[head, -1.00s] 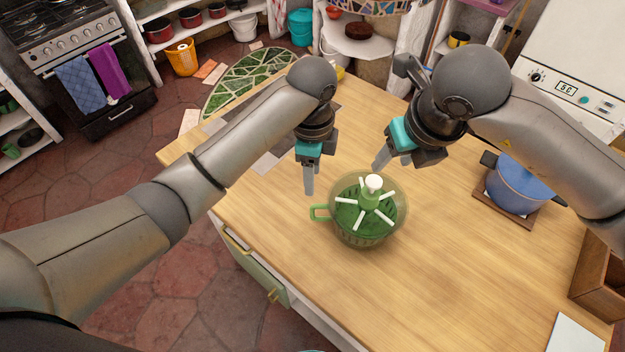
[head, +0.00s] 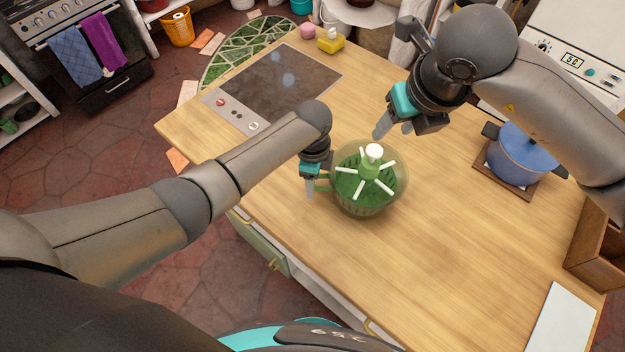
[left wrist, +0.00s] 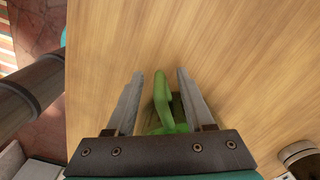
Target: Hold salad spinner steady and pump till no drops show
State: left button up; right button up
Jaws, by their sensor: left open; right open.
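The salad spinner (head: 366,190) stands upright on the wooden counter, a clear green bowl with white spokes on its lid and a white-topped pump knob (head: 374,151) at the centre. Its green side handle (head: 322,184) points left. My left gripper (head: 310,190) is at this handle, pointing down. In the left wrist view the handle (left wrist: 162,100) lies between the two open fingers, with visible gaps on both sides. My right gripper (head: 391,130) is open and empty, above and behind the spinner, apart from the knob. Whether drops show on the bowl is too small to tell.
A blue pot (head: 519,156) sits on a wooden trivet at the right. A dark cooktop (head: 285,80) is set in the counter's far left. A yellow sponge (head: 331,41) lies at the back, and a wooden box (head: 598,245) and white board (head: 560,318) at the right. The front middle is clear.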

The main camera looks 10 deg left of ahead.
aim_at(375, 149)
pick_arm(q)
jog(key=shift+f, duration=0.25)
grip_shut()
dwell(0.3)
dwell(0.9)
pick_arm(e)
jog(key=shift+w+a, duration=0.1)
jog(key=shift+c, duration=1.4)
jog(key=shift+w+a+f+n+g+h, duration=0.3)
jog(key=shift+w+a+f+n+g, duration=0.15)
jog(key=shift+a+g, duration=0.3)
jog(key=c, duration=0.5)
jog(key=shift+w+a+g+h, duration=0.1)
jog(key=shift+w+g+h, duration=0.2)
jog(key=shift+w+g, duration=0.35)
grip_shut()
jog(key=shift+g, duration=0.4)
jog(key=shift+w+f, duration=0.25)
jog(key=shift+f, duration=0.7)
jog(key=shift+w+f, duration=0.2)
jog(key=shift+f, duration=0.8)
jog(key=shift+w+f, duration=0.25)
jog(key=shift+f, duration=0.7)
